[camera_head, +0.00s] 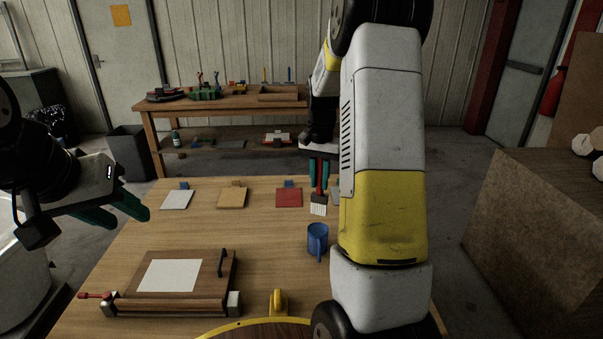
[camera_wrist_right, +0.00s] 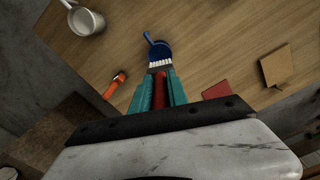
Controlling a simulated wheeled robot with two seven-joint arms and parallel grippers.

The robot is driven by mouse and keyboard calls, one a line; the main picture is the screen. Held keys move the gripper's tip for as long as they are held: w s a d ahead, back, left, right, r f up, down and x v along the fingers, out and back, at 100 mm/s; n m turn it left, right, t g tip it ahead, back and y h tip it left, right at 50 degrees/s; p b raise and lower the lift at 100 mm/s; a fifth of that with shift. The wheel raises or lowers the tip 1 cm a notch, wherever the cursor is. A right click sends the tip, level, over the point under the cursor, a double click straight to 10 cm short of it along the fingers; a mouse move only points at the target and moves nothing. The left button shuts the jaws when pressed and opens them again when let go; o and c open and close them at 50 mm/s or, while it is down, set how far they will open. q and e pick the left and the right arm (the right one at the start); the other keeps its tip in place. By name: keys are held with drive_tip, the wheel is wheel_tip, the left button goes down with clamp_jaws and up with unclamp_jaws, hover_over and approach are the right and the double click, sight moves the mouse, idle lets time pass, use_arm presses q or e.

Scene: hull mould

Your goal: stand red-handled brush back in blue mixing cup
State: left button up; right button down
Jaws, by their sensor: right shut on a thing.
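My right gripper (camera_head: 319,180) is shut on the red-handled brush (camera_head: 318,203) and holds it upright, pale bristles down. In the right wrist view the red handle (camera_wrist_right: 159,90) runs between the teal fingers. The blue mixing cup (camera_head: 317,240) stands on the table, its handle facing front in the head view. In that view the bristles appear above and behind the cup, apart from it. In the wrist view they overlap the near edge of the cup (camera_wrist_right: 158,47). My left gripper (camera_head: 125,210) is open and empty beyond the table's left side.
White, tan and red pads (camera_head: 289,198) lie along the table's back. A wooden board with a white sheet (camera_head: 170,275) lies at front left. The wrist view shows a grey mug (camera_wrist_right: 88,20) and an orange-handled tool (camera_wrist_right: 115,86). My right arm hides the table's right side.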

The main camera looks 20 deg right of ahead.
sight(318, 204)
drive_tip(key=shift+s+a, duration=0.1)
drive_tip(key=shift+s+f, duration=0.1)
drive_tip(key=shift+f, duration=4.15)
